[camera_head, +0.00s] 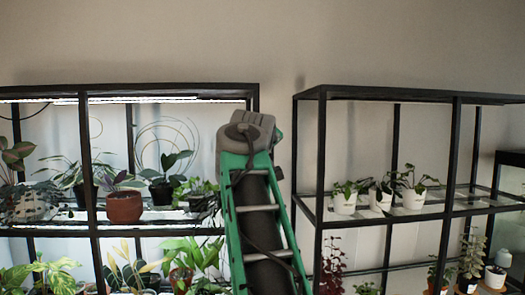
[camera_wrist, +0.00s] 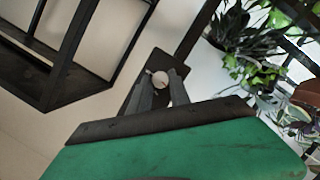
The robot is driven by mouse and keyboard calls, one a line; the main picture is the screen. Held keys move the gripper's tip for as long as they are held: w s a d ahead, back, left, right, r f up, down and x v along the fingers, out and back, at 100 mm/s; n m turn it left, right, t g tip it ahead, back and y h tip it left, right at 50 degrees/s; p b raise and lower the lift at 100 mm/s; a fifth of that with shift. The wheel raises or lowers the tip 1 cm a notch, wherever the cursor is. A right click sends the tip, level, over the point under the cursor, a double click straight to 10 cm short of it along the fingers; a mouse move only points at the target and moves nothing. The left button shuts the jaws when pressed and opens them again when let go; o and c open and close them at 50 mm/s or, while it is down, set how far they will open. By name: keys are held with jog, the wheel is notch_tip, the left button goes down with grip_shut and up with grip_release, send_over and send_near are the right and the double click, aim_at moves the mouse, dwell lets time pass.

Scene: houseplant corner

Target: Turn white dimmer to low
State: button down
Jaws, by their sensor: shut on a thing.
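The white dimmer (camera_wrist: 160,78) is a small round knob with a dark mark on its face, in the wrist view. It sits on a dark plate (camera_wrist: 180,62) between the two shelf racks. My gripper (camera_wrist: 160,88) has its two dark fingers on either side of the knob and is shut on it. In the head view my green arm stands in front of the wall and hides the knob and my fingertips. The knob's exact setting cannot be read.
The left black rack (camera_head: 86,150) holds several potted plants under lit strip lights. The right black rack (camera_head: 320,160) holds white pots and looks unlit. Both frames flank my arm closely. In the wrist view, leaves (camera_wrist: 240,40) hang to the right.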

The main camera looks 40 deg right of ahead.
jog(key=shift+a+n+h+p, duration=0.1)
jog(key=shift+n+h+p, duration=0.35)
jog(key=shift+n, duration=0.55)
jog(key=c, duration=1.2)
grip_release()
jog(key=shift+w, duration=0.1)
jog(key=b+v, duration=0.1)
jog(key=v, duration=0.6)
jog(key=shift+s+a+b, duration=0.25)
jog(key=shift+a+b, duration=0.05)
jog(key=shift+a, duration=0.05)
jog(key=shift+r, duration=0.1)
